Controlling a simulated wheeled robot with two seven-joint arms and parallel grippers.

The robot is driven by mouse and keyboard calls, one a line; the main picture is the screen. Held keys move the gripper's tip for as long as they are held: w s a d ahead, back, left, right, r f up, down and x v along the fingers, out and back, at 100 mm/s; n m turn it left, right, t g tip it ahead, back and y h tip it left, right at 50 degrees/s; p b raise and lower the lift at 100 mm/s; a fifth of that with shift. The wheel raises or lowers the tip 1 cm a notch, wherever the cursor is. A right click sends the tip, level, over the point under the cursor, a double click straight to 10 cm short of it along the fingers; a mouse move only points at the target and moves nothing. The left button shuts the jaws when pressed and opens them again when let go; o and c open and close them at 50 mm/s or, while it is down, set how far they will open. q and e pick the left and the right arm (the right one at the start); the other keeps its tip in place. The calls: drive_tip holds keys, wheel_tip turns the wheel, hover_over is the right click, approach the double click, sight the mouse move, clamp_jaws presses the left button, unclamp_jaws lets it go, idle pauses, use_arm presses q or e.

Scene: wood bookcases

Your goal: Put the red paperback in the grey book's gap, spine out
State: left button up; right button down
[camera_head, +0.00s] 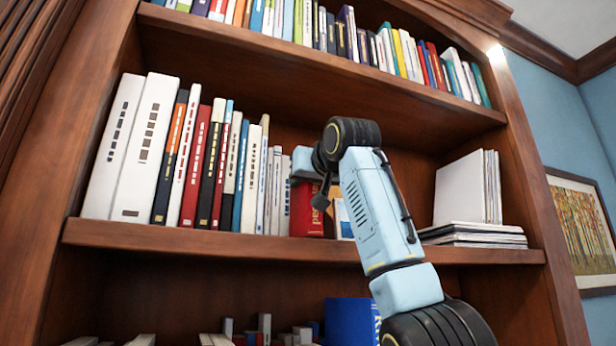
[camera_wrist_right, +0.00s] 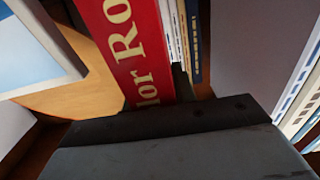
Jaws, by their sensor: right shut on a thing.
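The red paperback (camera_head: 306,212), with yellow lettering on its face, stands upright on the middle shelf at the right end of the book row. It also shows in the wrist view (camera_wrist_right: 125,45), where its large yellow letters are readable. My right gripper (camera_head: 319,192) is shut on it; the wrist and arm hide part of the book. In the wrist view the dark gripper body fills the bottom. A plain grey surface (camera_wrist_right: 238,45) shows there, past narrow white and blue spines. I cannot tell whether it is the grey book. My left gripper is not in view.
Upright books (camera_head: 210,165) fill the middle shelf's left. A small orange and white item (camera_head: 343,220) stands just right of the red paperback. White books (camera_head: 466,190) stand on a flat stack (camera_head: 475,234) at the right. Another full shelf is above.

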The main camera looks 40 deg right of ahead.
drive_tip(key=shift+s+f, duration=0.1)
drive_tip(key=shift+f, duration=0.3)
idle(0.4)
drive_tip(key=c, duration=1)
unclamp_jaws()
drive_tip(key=shift+c, duration=0.2)
drive_tip(key=b+v, duration=0.6)
drive_tip(key=v, duration=0.7)
drive_tip(key=shift+s, duration=0.2)
